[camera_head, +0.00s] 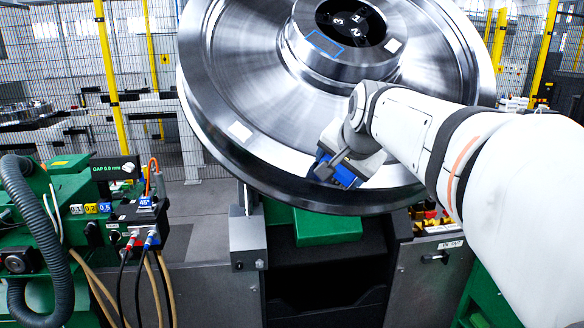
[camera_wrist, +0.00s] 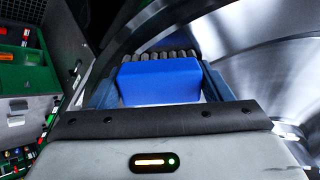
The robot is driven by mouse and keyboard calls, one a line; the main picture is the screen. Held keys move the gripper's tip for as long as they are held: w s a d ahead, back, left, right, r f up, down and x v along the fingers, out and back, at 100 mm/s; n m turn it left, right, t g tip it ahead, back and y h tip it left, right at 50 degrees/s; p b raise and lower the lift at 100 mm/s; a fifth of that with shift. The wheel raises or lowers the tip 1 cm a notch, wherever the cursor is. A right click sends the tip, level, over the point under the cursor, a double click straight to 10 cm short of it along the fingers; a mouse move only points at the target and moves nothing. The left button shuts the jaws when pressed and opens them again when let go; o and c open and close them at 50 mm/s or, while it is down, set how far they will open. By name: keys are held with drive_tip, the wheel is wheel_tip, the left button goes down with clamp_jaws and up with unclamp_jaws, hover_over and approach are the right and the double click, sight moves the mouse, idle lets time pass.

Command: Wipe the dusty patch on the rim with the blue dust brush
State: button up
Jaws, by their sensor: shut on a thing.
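The large steel rail wheel (camera_head: 245,60) stands tilted in the middle of the head view, its rim (camera_head: 255,165) curving along the bottom. My gripper (camera_head: 338,165) is at the lower part of the wheel, in front of the rim. It is shut on the blue dust brush (camera_wrist: 160,82), whose dark bristles (camera_wrist: 162,56) point away from me towards the wheel. The brush also shows in the head view (camera_head: 343,176). I cannot tell whether the bristles touch the metal. No dusty patch can be clearly made out; my gripper and arm hide part of the lower rim.
A green machine with a black connector box (camera_head: 138,215) stands at left. A grey cabinet with a green block (camera_head: 328,228) sits below the wheel. Wire fencing is behind.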

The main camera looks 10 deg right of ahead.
drive_tip(key=shift+s+d+f+b, duration=0.15)
drive_tip(key=shift+d+b, duration=0.1)
drive_tip(key=shift+d, duration=0.35)
drive_tip(key=shift+s+d+f+b, duration=0.1)
drive_tip(key=shift+d+f+b, duration=0.1)
drive_tip(key=shift+d, duration=0.4)
drive_tip(key=shift+s+d+f+b, duration=0.1)
drive_tip(key=shift+d+b, duration=0.15)
drive_tip(key=shift+d, duration=0.35)
drive_tip(key=shift+w+a+r+p, duration=0.25)
drive_tip(key=shift+a, duration=0.95)
drive_tip(key=shift+w+a+r+p, duration=0.25)
drive_tip(key=shift+a, duration=1)
drive_tip(key=shift+w+a+r+p, duration=0.25)
drive_tip(key=shift+a, duration=0.95)
drive_tip(key=p+v, duration=0.1)
drive_tip(key=v, duration=0.5)
drive_tip(key=shift+p+v, duration=0.75)
drive_tip(key=shift+v, duration=0.75)
